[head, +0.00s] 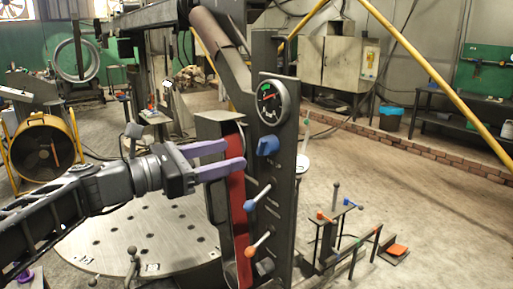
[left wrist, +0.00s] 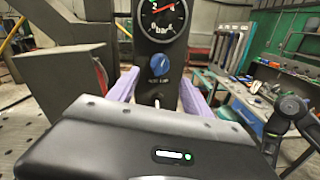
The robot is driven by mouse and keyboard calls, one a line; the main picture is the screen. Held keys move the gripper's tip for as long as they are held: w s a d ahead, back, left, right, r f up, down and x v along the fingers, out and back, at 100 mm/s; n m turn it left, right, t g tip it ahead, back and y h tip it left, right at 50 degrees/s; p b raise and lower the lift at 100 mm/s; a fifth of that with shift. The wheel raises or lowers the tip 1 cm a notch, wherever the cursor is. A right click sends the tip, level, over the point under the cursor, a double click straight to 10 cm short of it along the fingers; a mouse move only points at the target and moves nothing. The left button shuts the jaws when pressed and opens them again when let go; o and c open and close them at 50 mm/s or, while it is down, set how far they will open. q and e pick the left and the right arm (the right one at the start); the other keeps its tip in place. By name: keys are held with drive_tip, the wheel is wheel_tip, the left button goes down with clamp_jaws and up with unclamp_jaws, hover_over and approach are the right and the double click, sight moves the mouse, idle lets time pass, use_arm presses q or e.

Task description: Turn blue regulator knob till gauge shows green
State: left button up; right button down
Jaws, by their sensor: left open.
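The blue regulator knob (head: 268,145) sits on a dark upright panel, below a round black-faced gauge (head: 271,101). In the head view the gauge has a green patch at its upper left, and its red needle points right, apart from the green. My left gripper (head: 234,155) has two purple fingers, spread and empty, pointing at the panel from the left and short of the knob. In the left wrist view the knob (left wrist: 159,65) appears beyond and between the open fingers (left wrist: 158,90); the gauge (left wrist: 163,16) is cut off at the top. My right gripper is not in view.
Below the knob, the panel carries a blue-balled lever (head: 249,205) and an orange-balled lever (head: 251,252). A red strip (head: 237,190) runs along its left side. A round perforated table (head: 140,235) lies below my left arm. Open floor (head: 400,190) is at the right.

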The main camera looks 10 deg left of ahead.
sight(258, 147)
use_arm(q)
drive_tip(key=shift+p+x, duration=0.7)
drive_tip(key=shift+x, duration=3.15)
clamp_jaws()
